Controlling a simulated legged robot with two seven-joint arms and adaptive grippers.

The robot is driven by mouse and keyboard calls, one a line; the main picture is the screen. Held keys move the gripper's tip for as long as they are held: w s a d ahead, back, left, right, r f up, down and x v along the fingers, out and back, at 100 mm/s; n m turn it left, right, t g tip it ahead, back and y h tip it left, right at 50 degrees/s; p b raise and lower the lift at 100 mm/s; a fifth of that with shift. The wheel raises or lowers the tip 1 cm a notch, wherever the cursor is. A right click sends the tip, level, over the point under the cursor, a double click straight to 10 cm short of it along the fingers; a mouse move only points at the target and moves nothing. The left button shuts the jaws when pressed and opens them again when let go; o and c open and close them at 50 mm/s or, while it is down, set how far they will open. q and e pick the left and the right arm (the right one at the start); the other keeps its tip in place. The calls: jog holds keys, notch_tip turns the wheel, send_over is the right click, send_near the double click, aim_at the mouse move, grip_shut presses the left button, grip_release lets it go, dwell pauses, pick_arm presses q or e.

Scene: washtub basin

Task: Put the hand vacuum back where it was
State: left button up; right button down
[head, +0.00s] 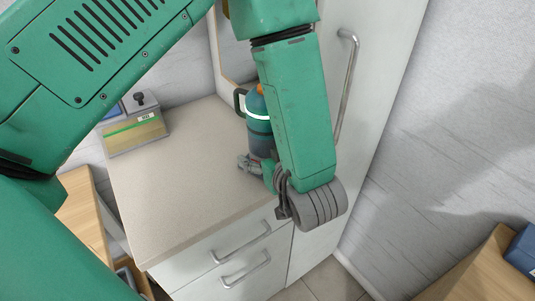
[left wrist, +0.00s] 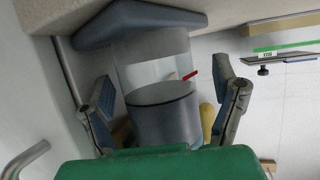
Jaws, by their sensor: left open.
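The hand vacuum (head: 258,125) stands upright at the back of the beige countertop (head: 180,180), beside the tall white cabinet. It is teal with a pale ring, an orange top part, a dark lower body and a loop handle on its left; my arm hides its right side. My left gripper (head: 257,167) is at its lower front, partly hidden by my wrist. In the left wrist view the open fingers (left wrist: 165,105) lie on either side of a dark grey cylinder (left wrist: 165,120), apparently the vacuum's body, with gaps showing. My right gripper is out of view.
A box with a green stripe (head: 135,130) sits at the counter's back left. The tall cabinet door (head: 365,110) with a long handle stands right of the counter. Drawers with handles (head: 240,243) are below. A wooden surface (head: 475,270) is at lower right.

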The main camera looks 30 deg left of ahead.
pick_arm(q)
jog(key=p+v, duration=0.1)
jog(key=v, duration=1.1)
jog(key=shift+s, duration=0.1)
jog(key=shift+d, duration=0.3)
